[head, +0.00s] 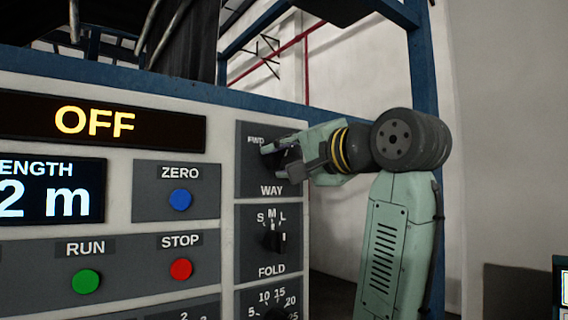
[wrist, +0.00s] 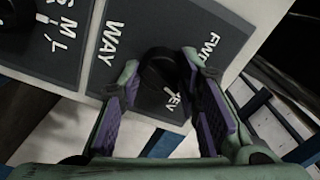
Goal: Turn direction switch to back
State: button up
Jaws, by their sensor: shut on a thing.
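The direction switch (wrist: 157,72) is a round black knob on a dark grey plate lettered WAY, FWD and a partly hidden word ending in EV. In the wrist view its knob sits between the two purple-padded fingers of my gripper (wrist: 160,80), which is shut on it. A small pale mark shows on the knob's near side, but its exact pointing is hard to tell. In the head view my gripper (head: 270,150) reaches in from the right and covers most of the knob on the WAY plate (head: 248,187).
Below the WAY plate is the FOLD selector (head: 272,240), with another dial under it. To the left are a blue ZERO button (head: 180,199), a red STOP button (head: 181,269), a green RUN button (head: 86,281) and a display reading OFF (head: 95,122). A blue post (head: 424,90) stands behind my arm.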

jog(key=m+b, duration=0.1)
jog(key=m, duration=0.3)
jog(key=shift+m, duration=0.3)
dwell(0.3)
jog(key=o, duration=1.2)
jog(key=shift+c, duration=0.2)
jog(key=v, duration=1.2)
jog(key=shift+s, duration=0.1)
